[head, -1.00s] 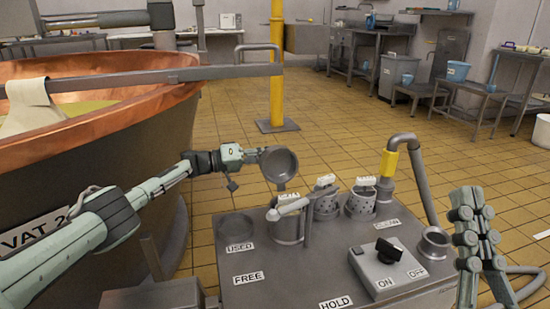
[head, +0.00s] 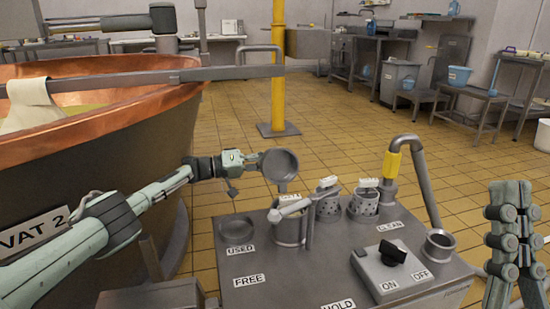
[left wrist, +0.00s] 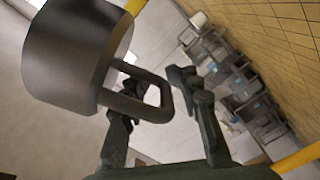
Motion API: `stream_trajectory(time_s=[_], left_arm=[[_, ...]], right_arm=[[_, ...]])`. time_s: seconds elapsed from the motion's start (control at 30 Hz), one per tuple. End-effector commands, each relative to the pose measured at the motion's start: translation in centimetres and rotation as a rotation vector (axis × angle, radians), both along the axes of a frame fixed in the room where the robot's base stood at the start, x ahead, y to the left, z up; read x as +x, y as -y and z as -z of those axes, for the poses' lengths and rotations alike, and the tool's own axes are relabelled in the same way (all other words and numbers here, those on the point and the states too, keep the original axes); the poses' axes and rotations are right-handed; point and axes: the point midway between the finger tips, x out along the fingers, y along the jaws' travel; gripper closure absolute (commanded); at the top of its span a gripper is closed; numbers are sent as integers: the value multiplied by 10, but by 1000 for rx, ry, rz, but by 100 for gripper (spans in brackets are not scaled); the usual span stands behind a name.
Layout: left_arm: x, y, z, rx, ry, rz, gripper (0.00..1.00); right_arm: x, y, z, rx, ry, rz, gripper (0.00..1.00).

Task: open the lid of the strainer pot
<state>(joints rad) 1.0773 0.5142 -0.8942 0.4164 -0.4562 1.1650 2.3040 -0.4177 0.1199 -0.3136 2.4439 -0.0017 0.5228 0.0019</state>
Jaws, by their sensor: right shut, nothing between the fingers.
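A grey pot (head: 288,229) with a pale slanted handle stands below. Two perforated strainer pots (head: 328,208) and (head: 363,207) stand further right with white tops. Whether their lids are raised is too small to tell. My right gripper (head: 510,195) is shut and empty, right of the console.
The grey console (head: 290,272) carries USED, FREE, HOLD and CLEAN labels, a black ON/OFF knob (head: 392,252) and an upright pipe with a yellow band (head: 392,165). The copper vat (head: 110,100) fills the left.

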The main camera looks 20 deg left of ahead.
Motion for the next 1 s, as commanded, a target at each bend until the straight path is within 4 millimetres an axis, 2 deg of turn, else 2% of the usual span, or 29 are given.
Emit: stream_trajectory(time_s=[0.03, 0.37, 0.73, 1.0], left_arm=[[-2, 3, 5, 5, -5, 10, 69], [-3, -2, 2, 2, -2, 4, 69], [-36, -51, 3, 4, -4, 2, 69], [-45, -63, 2, 4, -4, 2, 69]], right_arm=[[0, 0, 0, 0, 0, 0, 100], [0, 0, 0, 1, 0, -1, 100], [0, 0, 0, 0, 0, 0, 100], [0, 0, 0, 0, -1, 0, 100]])
